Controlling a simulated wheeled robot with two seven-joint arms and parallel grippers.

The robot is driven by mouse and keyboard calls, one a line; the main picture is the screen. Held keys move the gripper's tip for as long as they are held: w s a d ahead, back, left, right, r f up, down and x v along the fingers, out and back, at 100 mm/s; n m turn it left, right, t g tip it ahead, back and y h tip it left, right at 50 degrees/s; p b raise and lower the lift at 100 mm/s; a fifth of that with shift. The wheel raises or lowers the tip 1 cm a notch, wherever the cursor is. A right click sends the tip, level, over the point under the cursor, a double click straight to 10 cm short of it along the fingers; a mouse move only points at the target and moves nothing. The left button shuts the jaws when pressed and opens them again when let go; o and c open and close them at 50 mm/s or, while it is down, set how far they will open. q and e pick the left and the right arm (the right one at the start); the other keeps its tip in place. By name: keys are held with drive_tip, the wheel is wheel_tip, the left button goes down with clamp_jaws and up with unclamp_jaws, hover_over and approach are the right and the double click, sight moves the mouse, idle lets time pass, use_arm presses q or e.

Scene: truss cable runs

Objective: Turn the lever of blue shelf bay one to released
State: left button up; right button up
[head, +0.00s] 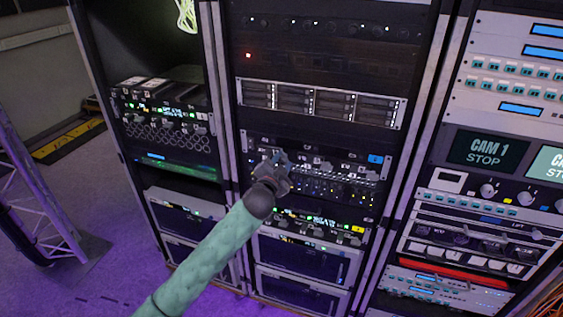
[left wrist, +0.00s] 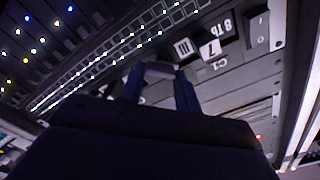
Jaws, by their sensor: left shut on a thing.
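The blue shelf is the dark rack unit with a blue tag (head: 375,159) at its right end, in the middle rack. My left gripper (head: 279,160) is at the left part of this unit's front, and my arm hides part of the panel below. In the left wrist view my left gripper (left wrist: 160,72) is shut on a small greyish bar, which looks like a lever (left wrist: 160,68), between its fingertips. The lever's exact angle and bay number are hard to make out. My right gripper is not in view.
A silver-framed drive unit (head: 320,103) sits above the blue shelf. A unit with a yellow tag (head: 357,229) sits below it. A rack with screens (head: 486,150) stands at the right, another rack (head: 165,120) at the left. A truss (head: 45,215) stands at the far left.

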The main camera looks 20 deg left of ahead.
use_arm(q)
drive_tip(key=m+p, duration=0.1)
drive_tip(key=m, duration=0.4)
drive_tip(key=shift+m, duration=0.3)
drive_tip(key=shift+f+m+p, duration=0.15)
drive_tip(key=shift+m+p, duration=0.4)
drive_tip(key=shift+m, duration=1.05)
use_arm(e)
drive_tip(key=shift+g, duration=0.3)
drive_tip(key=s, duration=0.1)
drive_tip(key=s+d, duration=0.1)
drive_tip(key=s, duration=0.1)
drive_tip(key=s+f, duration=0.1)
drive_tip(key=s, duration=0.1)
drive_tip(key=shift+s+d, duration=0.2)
use_arm(q)
drive_tip(key=shift+m, duration=0.3)
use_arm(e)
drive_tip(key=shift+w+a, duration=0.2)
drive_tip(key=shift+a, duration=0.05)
